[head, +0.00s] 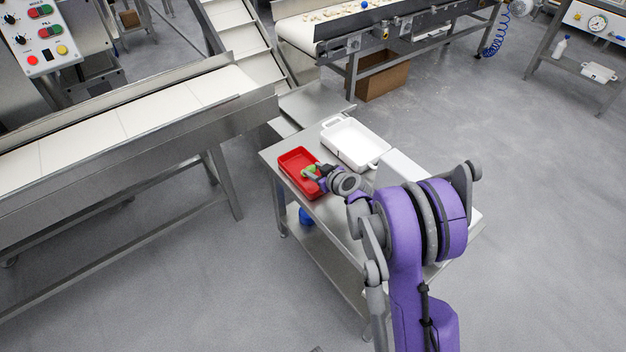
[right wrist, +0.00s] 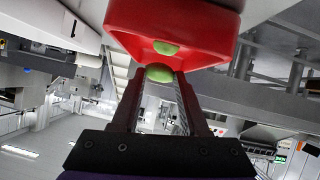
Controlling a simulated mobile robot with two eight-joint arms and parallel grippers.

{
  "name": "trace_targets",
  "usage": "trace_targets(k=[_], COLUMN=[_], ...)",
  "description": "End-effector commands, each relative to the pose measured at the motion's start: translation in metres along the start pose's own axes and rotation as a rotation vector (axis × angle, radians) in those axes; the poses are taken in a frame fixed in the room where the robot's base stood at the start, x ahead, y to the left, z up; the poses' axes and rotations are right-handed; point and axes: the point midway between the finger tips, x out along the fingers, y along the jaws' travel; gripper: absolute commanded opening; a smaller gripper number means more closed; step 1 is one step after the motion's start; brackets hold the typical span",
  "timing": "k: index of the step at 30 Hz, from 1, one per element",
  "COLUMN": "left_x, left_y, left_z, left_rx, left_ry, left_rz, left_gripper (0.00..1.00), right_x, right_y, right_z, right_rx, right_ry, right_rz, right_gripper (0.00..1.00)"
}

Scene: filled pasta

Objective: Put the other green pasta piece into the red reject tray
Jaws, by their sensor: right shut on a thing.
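The red reject tray (head: 291,160) sits at the left edge of the steel table. My right gripper (head: 315,173) is over the tray's near right part. In the right wrist view, my right gripper (right wrist: 160,78) is shut on a green pasta piece (right wrist: 158,73) held between the fingertips. The red tray (right wrist: 195,25) fills the top of that view, just beyond the fingertips, with another green pasta piece (right wrist: 165,47) inside it. Green shows at the gripper in the head view, partly hidden by the fingers. My left gripper is not in view.
A white tray (head: 377,156) with handles stands right behind the red tray on the steel table (head: 276,153). A blue object (head: 306,217) is on the lower shelf. A conveyor (head: 130,122) runs along the left. Open floor lies to the right.

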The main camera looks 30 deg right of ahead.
Motion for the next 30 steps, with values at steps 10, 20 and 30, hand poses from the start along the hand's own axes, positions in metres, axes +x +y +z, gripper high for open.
trace_targets(k=[10,20,30], left_x=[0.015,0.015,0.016], left_y=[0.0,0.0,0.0], left_z=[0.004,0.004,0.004], left_rx=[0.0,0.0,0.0], left_ry=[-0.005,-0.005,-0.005], left_rz=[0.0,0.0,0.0], left_gripper=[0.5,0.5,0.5], right_x=[0.019,0.019,0.02], right_y=[-0.006,-0.007,-0.008], right_z=[0.034,0.036,0.037], right_rx=[0.0,0.001,-0.001], right_ry=[0.0,0.0,-0.001], right_rz=[0.0,0.0,-0.002], right_gripper=[0.0,0.0,0.57])
